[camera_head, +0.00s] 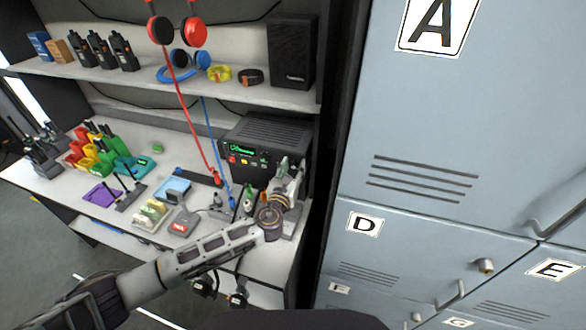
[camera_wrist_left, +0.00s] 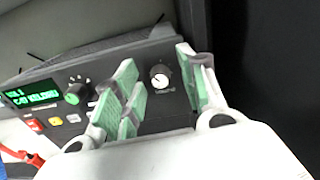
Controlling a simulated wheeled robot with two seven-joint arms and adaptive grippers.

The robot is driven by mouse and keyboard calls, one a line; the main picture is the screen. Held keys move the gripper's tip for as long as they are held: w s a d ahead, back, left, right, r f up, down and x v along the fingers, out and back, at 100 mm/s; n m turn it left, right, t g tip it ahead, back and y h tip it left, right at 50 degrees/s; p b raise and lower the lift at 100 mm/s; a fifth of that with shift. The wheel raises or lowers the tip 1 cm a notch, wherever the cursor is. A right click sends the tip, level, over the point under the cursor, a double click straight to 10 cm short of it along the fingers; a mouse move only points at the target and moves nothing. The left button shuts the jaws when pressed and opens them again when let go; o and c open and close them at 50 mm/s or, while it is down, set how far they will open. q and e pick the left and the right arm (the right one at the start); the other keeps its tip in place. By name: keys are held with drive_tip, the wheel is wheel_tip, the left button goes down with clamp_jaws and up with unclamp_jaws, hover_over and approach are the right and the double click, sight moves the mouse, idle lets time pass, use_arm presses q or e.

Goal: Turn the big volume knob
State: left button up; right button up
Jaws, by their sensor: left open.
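The radio unit (camera_head: 265,135) is a dark box with a lit green display, standing at the right end of the desk under the shelf. In the left wrist view, a round knob with a pale face (camera_wrist_left: 160,77) sits on its front panel. A dark knob with a green face (camera_wrist_left: 77,93) is left of it, nearer the display. My left gripper (camera_head: 287,170) is at the right side of the radio's front. In the wrist view its green-padded fingers (camera_wrist_left: 158,72) are open, with the pale-faced knob showing between them; contact cannot be told. My right gripper is not in view.
Red and blue headset cables (camera_head: 190,108) hang down to the desk left of the radio. Small handsets and trays crowd the desk (camera_head: 75,175). The shelf (camera_head: 220,92) with a black speaker (camera_head: 292,50) is above. Blue lockers (camera_head: 440,150) stand close on the right.

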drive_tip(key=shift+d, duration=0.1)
use_arm(q)
clamp_jaws()
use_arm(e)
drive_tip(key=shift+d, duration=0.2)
